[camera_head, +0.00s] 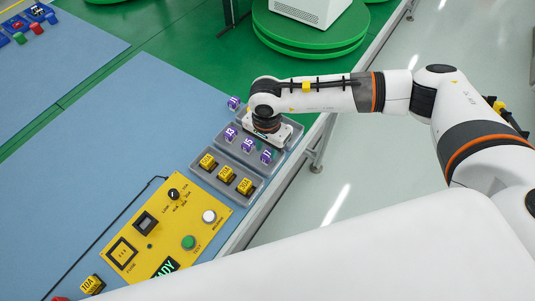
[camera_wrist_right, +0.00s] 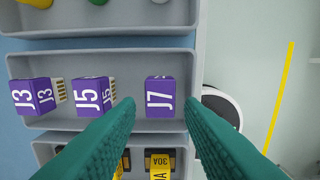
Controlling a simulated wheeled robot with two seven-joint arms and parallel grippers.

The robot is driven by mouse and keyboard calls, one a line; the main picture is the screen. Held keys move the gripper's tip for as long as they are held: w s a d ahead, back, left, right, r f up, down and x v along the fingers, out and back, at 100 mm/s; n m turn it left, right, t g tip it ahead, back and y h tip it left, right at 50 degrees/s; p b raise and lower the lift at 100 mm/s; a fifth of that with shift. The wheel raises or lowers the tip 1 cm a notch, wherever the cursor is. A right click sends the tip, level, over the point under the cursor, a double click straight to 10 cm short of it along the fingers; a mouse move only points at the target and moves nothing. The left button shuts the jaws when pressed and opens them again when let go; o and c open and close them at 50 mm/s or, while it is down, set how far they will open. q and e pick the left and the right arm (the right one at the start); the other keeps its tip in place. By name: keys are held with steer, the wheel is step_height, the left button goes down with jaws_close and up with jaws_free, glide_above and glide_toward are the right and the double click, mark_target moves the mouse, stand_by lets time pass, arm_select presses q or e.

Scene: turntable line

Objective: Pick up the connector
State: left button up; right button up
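Three purple connector blocks sit in a grey tray (camera_wrist_right: 60,118). In the right wrist view they are J3 (camera_wrist_right: 34,96), J5 (camera_wrist_right: 93,95) and J7 (camera_wrist_right: 159,93). The head view also shows J3 (camera_head: 231,134), J5 (camera_head: 248,146) and J7 (camera_head: 267,156) on the bench's right side. My right gripper (camera_wrist_right: 158,110) is open and empty, pointing down over the tray. J7 appears between its two green fingers, with no visible contact. In the head view my right wrist partly hides the gripper (camera_head: 261,144). My left gripper is not in view.
A nearer grey tray holds yellow fuses (camera_head: 226,173). A yellow panel (camera_head: 150,255) with knob and buttons lies closer to me. Another purple block (camera_head: 234,102) stands beyond my wrist. The blue bench (camera_head: 130,130) is clear to the left; its edge is right of the trays.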

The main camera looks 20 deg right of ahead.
mark_target(267, 155)
step_height(267, 155, down, 4)
steer(key=shift+f+p, duration=0.1)
steer(key=shift+p, duration=0.4)
steer(key=c, duration=0.7)
